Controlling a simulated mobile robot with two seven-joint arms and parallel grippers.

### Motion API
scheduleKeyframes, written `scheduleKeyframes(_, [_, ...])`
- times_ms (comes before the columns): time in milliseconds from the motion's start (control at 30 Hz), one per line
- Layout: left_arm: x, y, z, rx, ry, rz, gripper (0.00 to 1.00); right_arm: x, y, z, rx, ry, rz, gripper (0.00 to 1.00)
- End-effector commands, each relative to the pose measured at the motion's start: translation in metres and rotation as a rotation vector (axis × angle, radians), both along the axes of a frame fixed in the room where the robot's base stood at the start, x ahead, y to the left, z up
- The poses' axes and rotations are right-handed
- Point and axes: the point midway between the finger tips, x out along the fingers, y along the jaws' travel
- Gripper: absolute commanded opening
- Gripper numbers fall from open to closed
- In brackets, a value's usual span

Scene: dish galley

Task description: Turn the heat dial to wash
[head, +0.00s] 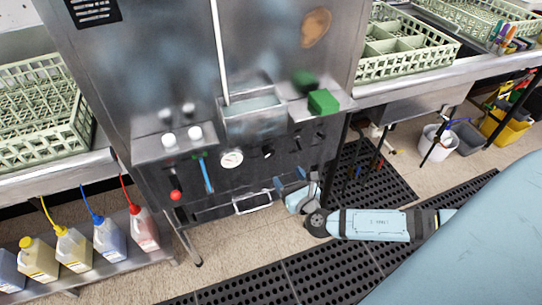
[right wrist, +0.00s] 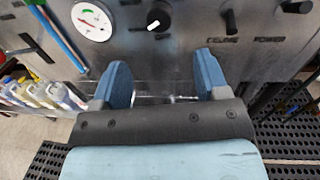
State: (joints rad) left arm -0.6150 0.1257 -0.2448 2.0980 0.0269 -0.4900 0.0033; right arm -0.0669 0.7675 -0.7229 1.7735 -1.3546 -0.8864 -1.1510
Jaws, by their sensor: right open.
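The heat dial appears to be the round black knob (head: 268,151) with a white pointer mark, on the steel machine's front panel, right of a round white gauge (head: 232,159). In the right wrist view the dial (right wrist: 160,18) is near the top, its white mark pointing to the lower left. My right gripper (head: 290,180) is open and empty, below and right of the dial in the head view. In the right wrist view its blue fingers (right wrist: 163,80) are spread apart, with the dial beyond them, not touching. My left gripper is not in view.
A black switch (right wrist: 229,22) and another knob (right wrist: 298,6) sit right of the dial. A blue lever (head: 207,175) and a red knob (head: 176,195) are to the left. A metal handle (head: 252,203) is below. A green block (head: 323,101) rests on the ledge above.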

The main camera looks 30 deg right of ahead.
Motion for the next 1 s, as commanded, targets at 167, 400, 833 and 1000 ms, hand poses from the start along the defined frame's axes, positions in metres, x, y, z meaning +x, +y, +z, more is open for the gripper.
scheduleKeyframes(167, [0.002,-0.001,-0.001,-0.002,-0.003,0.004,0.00,0.041,-0.005,0.001,0.001,-0.003,-0.002,0.68])
scheduleKeyframes(400, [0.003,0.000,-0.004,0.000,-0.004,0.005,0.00,0.085,-0.010,0.000,0.002,0.000,-0.001,0.68])
scheduleKeyframes(833, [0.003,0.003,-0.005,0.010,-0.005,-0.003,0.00,0.106,-0.013,-0.001,0.004,0.002,0.000,0.68])
scheduleKeyframes(1000, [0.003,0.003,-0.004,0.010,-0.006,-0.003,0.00,0.106,-0.013,0.000,0.004,0.002,0.000,0.54])
